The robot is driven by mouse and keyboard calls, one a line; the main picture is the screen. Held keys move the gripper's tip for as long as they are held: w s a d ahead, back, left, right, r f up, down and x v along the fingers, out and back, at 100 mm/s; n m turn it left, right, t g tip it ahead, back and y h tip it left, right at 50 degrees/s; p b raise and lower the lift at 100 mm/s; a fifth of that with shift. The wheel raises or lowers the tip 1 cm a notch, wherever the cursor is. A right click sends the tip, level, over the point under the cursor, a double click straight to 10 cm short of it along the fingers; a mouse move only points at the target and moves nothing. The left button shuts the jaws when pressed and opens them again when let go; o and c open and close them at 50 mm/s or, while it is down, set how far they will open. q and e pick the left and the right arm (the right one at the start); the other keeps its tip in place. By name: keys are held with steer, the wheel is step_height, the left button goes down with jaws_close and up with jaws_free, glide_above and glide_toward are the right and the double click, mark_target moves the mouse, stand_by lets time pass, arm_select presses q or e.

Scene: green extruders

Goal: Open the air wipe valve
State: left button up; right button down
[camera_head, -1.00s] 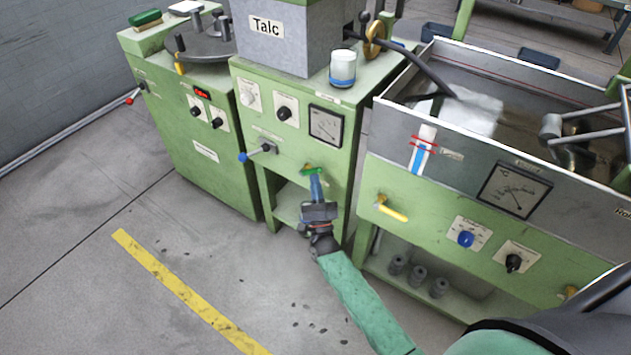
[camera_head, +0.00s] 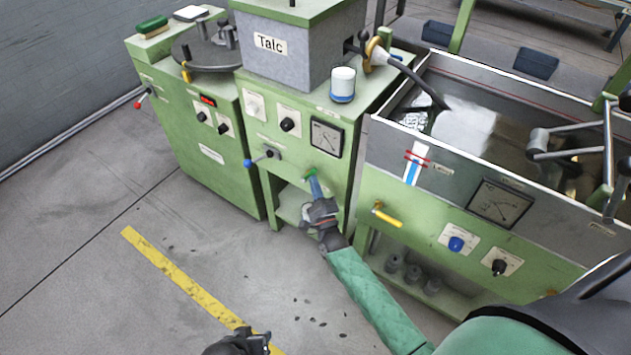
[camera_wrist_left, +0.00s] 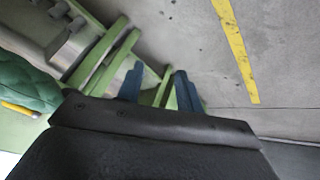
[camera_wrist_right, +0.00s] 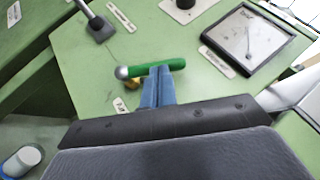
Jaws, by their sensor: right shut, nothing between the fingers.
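The valve has a green lever (camera_wrist_right: 140,69) with a silver ball at its left end. A bit of brass body shows below it on the green front panel. The lever also shows small in the head view (camera_head: 309,173). My right gripper (camera_wrist_right: 160,70) is shut and empty, its blue fingertips against or just below the lever's right half; I cannot tell whether they touch. In the head view my right gripper (camera_head: 314,182) reaches up to the lever from below. My left gripper (camera_wrist_left: 159,70) is open and empty, low over the floor.
The Talc box (camera_head: 302,40) and a white-blue cup (camera_head: 342,85) stand on top of the cabinet. A blue-tipped lever (camera_head: 262,158) is left of the valve. A water trough (camera_head: 395,128) with a yellow-handled valve (camera_head: 387,215) stands right.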

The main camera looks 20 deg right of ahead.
steer(key=n+g+p, duration=0.1)
steer(key=p, duration=0.1)
steer(key=r+n+g+y+p, duration=0.1)
steer(key=p, duration=0.2)
steer(key=shift+w+a+r, duration=0.1)
steer(key=shift+w+a, duration=0.2)
steer(key=shift+w, duration=0.1)
arm_select(q)
steer(key=s+a+r+g+y, duration=0.1)
steer(key=a+r, duration=0.2)
steer(key=r, duration=0.3)
steer(key=s+a+r+g+y, duration=0.1)
steer(key=s+a+r, duration=0.1)
steer(key=r, duration=0.5)
steer(key=shift+a+r, duration=0.25)
steer(key=shift+a, duration=0.65)
steer(key=shift+s, duration=0.1)
